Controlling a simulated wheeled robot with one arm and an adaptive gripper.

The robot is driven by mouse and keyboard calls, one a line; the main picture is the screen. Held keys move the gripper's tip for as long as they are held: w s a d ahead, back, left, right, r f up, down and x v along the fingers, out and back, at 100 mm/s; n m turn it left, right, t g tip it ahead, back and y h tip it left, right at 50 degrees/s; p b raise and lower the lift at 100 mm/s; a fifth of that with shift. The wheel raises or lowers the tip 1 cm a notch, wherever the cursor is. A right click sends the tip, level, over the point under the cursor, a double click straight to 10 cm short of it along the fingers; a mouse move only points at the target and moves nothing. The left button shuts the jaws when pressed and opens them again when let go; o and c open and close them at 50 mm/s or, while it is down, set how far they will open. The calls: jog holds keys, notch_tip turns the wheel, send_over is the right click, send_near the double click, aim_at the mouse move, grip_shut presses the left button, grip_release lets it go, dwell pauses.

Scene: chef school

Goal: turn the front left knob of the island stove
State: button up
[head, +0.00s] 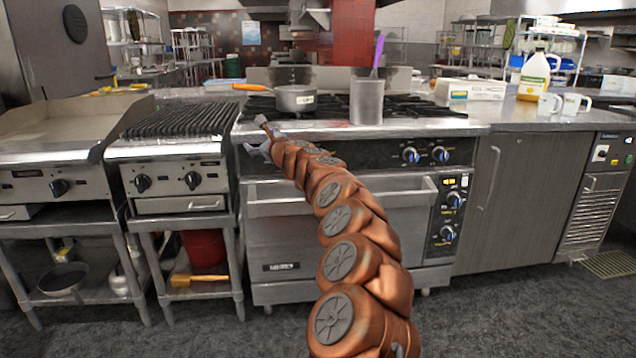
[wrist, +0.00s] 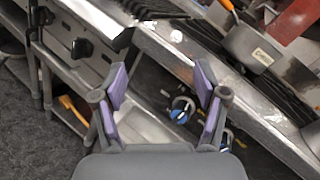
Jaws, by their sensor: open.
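The island stove (head: 340,215) stands ahead in the head view, a steel range with a dark front control panel (head: 380,155). Two blue-and-steel knobs (head: 411,155) show on the right of that panel; its left part is largely hidden behind my arm. My gripper (head: 256,142) is at the panel's left end. In the wrist view my gripper (wrist: 160,75) is open, with purple pads and nothing held. One blue knob (wrist: 182,109) shows between the fingers, nearer the right one, apparently beyond them. A second blue knob (wrist: 227,139) is partly hidden beside the right finger.
A pot (head: 295,98) with an orange handle and a steel container (head: 367,102) with a purple utensil stand on the stove top. A charbroiler (head: 180,165) is close on the left. The oven handle (head: 395,192) juts out below the panel. The floor in front is clear.

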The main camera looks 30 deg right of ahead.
jog(key=s+d+f+m+g+h+b, duration=0.15)
jog(key=d+f+m+h, duration=0.35)
jog(key=d, duration=0.5)
jog(key=s+d+f+m+h+b, duration=0.1)
jog(key=d+f+m+h+b, duration=0.25)
jog(key=d+f, duration=0.5)
jog(key=shift+d+r+p+x, duration=0.15)
jog(key=shift+p+x, duration=0.6)
jog(key=shift+x, duration=1.3)
jog(key=shift+d+r+p+x, duration=0.2)
jog(key=shift+p+x, duration=0.5)
jog(key=shift+x, duration=1.35)
jog(key=shift+a, duration=0.15)
jog(key=shift+c, duration=0.3)
jog(key=c, duration=1.1)
